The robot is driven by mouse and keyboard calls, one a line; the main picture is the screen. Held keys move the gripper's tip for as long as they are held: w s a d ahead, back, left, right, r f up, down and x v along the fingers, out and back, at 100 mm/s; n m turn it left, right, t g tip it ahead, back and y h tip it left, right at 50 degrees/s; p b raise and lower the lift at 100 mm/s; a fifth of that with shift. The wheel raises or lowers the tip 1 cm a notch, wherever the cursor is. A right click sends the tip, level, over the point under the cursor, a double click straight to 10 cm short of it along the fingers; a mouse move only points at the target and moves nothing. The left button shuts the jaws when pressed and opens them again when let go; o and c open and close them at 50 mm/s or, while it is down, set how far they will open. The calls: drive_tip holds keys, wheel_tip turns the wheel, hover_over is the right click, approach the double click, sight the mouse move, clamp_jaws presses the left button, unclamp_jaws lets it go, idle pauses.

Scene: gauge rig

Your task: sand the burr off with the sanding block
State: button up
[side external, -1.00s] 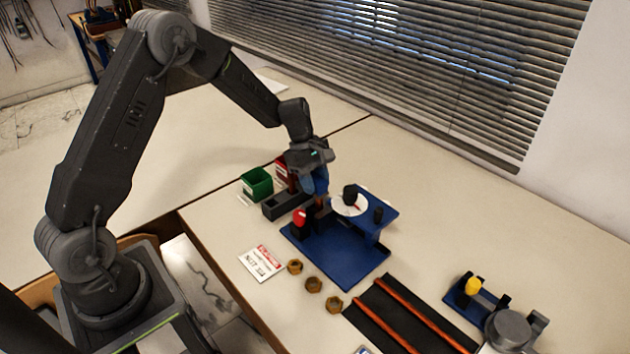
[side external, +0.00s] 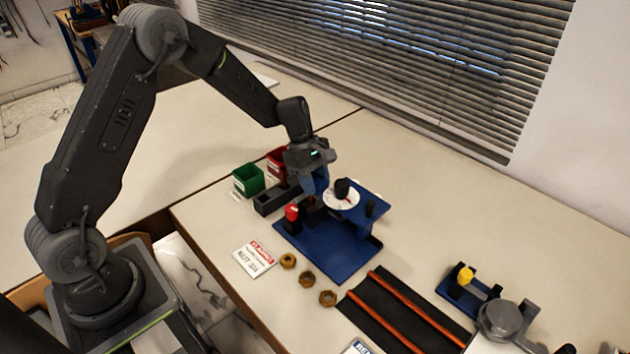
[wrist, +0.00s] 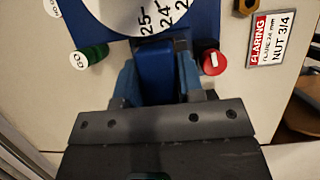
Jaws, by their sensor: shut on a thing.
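My gripper (side external: 315,186) is low over the left rear of a blue gauge rig (side external: 322,258), beside its white dial (side external: 338,203). In the wrist view my gripper (wrist: 157,78) is shut on a blue block-like part (wrist: 155,60), just below the dial (wrist: 118,14). I cannot tell whether this is the sanding block or a part of the rig. A red knob (wrist: 214,62) is right of the fingers, and a green GO-marked piece (wrist: 90,56) is left of them. No burr can be made out.
A green bin (side external: 248,180), a red bin (side external: 275,158) and a dark tray (side external: 268,204) stand behind. A flaring nut card (side external: 255,257) and several brass nuts (side external: 306,279) lie in front. A black mat with orange rods (side external: 385,318) and a small blue fixture (side external: 455,286) are right.

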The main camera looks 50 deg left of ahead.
sight(320, 181)
drive_tip(key=shift+s+a+f, duration=0.1)
drive_tip(key=shift+a+f, duration=0.05)
drive_tip(key=shift+a, duration=0.65)
drive_tip(key=shift+s+a+f, duration=0.1)
drive_tip(key=shift+a, duration=0.7)
drive_tip(key=shift+d, duration=0.15)
drive_tip(key=shift+d, duration=0.75)
drive_tip(key=shift+w+d+r, duration=0.1)
drive_tip(key=shift+d+r, duration=0.4)
drive_tip(key=shift+r, duration=0.4)
drive_tip(key=shift+d+r, duration=0.45)
drive_tip(key=shift+r, duration=0.45)
drive_tip(key=shift+w+d+r, duration=0.1)
drive_tip(key=shift+d+r, duration=0.4)
drive_tip(key=shift+r, duration=0.4)
drive_tip(key=shift+r, duration=0.1)
